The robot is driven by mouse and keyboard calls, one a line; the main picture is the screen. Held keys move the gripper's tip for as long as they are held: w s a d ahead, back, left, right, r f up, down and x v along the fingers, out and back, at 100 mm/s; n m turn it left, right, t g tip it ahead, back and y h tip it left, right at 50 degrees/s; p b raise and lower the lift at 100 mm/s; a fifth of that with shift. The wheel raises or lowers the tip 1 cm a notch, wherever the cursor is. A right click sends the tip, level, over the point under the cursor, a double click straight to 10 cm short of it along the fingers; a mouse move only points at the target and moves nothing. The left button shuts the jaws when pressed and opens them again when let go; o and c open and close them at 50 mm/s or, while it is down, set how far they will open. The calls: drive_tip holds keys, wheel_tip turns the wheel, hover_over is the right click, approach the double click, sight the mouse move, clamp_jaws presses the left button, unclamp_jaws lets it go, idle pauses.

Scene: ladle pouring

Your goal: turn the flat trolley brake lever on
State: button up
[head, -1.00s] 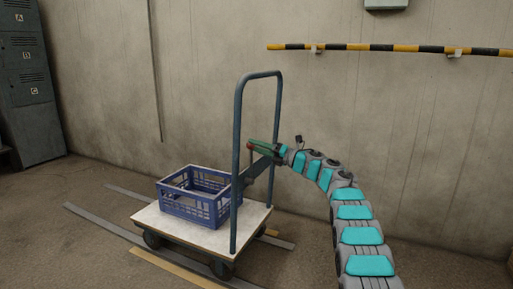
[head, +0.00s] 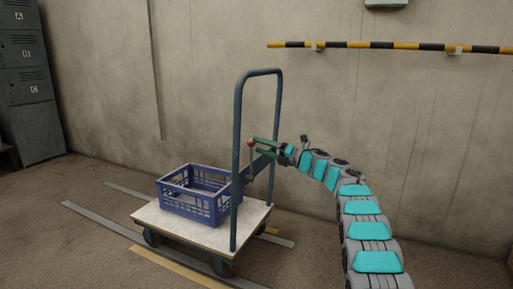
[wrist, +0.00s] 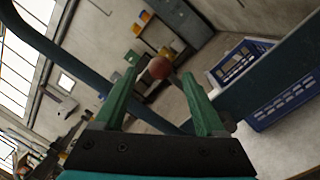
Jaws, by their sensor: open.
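The flat trolley (head: 180,229) stands on the floor with a pale deck and a tall blue-grey handle frame (head: 237,160). The brake lever's red ball knob (head: 251,143) is at the handle, on top of a thin upright rod. My gripper (head: 258,146) has green fingers and is open, its tips close by the knob from the right. In the wrist view the red knob (wrist: 160,68) appears between the spread fingertips of my gripper (wrist: 159,75), with gaps on both sides. The lever's lower end is hard to make out.
A blue crate (head: 187,205) sits on the deck. Handle bars and a dark crosspiece (head: 258,166) are close to my gripper. Grey lockers (head: 30,90) stand at the far left, and a striped rail (head: 385,45) runs along the wall.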

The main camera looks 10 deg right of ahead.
drive_tip(key=v, duration=0.5)
drive_tip(key=shift+s+d+f, duration=0.1)
drive_tip(key=shift+s+f, duration=0.05)
drive_tip(key=shift+f, duration=0.05)
